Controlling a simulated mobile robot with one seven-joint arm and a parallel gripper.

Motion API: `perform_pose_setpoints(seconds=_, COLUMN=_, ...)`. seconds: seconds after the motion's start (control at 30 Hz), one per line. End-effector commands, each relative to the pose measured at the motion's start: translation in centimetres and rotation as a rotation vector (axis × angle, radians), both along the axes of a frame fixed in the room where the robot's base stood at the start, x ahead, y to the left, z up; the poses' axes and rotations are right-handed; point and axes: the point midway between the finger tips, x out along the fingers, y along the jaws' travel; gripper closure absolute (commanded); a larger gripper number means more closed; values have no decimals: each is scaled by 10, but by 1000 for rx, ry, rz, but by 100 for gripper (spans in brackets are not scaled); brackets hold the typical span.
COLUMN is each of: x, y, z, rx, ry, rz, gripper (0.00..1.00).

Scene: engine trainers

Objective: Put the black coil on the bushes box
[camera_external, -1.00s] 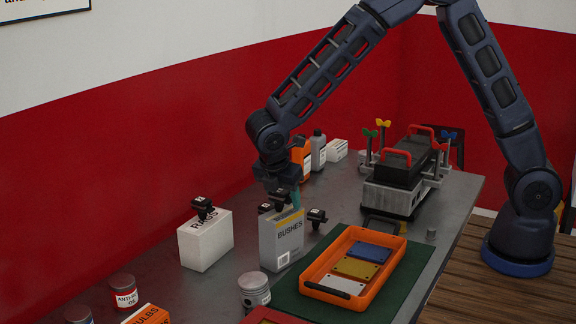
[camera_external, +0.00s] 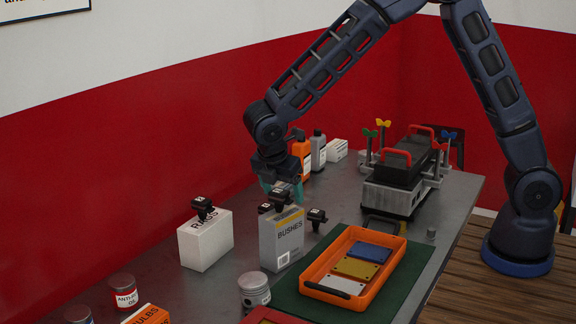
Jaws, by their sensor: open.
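The grey bushes box (camera_external: 283,240) stands upright on the table, left of the orange tray. A black coil (camera_external: 281,201) with a pale label appears to rest on its top. Other similar black parts show at the box's left edge (camera_external: 264,208) and right edge (camera_external: 317,216); I cannot tell what holds them. Another black coil (camera_external: 202,208) sits on the white rags box (camera_external: 206,241). My gripper (camera_external: 282,190), with teal fingers, is open just above and behind the coil on the bushes box, with nothing seen held in it.
An orange tray (camera_external: 318,287) with coloured plates lies on a green mat. An engine block (camera_external: 393,192) with red handles stands behind it. Bottles (camera_external: 318,150) stand behind my gripper. A piston (camera_external: 254,289) and cans (camera_external: 124,291) are in front.

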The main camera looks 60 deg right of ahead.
Motion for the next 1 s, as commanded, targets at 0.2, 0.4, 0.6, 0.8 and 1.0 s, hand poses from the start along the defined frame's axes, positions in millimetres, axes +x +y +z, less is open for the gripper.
perform_pose_setpoints(seconds=0.2, x=-1, y=17, z=41, rx=2, ry=-3, rz=0, gripper=27)
perform_pose_setpoints(seconds=0.4, x=-2, y=30, z=71, rx=1, ry=-2, rz=0, gripper=27)
perform_pose_setpoints(seconds=0.6, x=-3, y=36, z=87, rx=0, ry=0, rz=0, gripper=27)
perform_pose_setpoints(seconds=0.8, x=-3, y=37, z=91, rx=0, ry=-1, rz=-2, gripper=27)
perform_pose_setpoints(seconds=1.0, x=-14, y=14, z=113, rx=21, ry=-41, rz=-75, gripper=27)
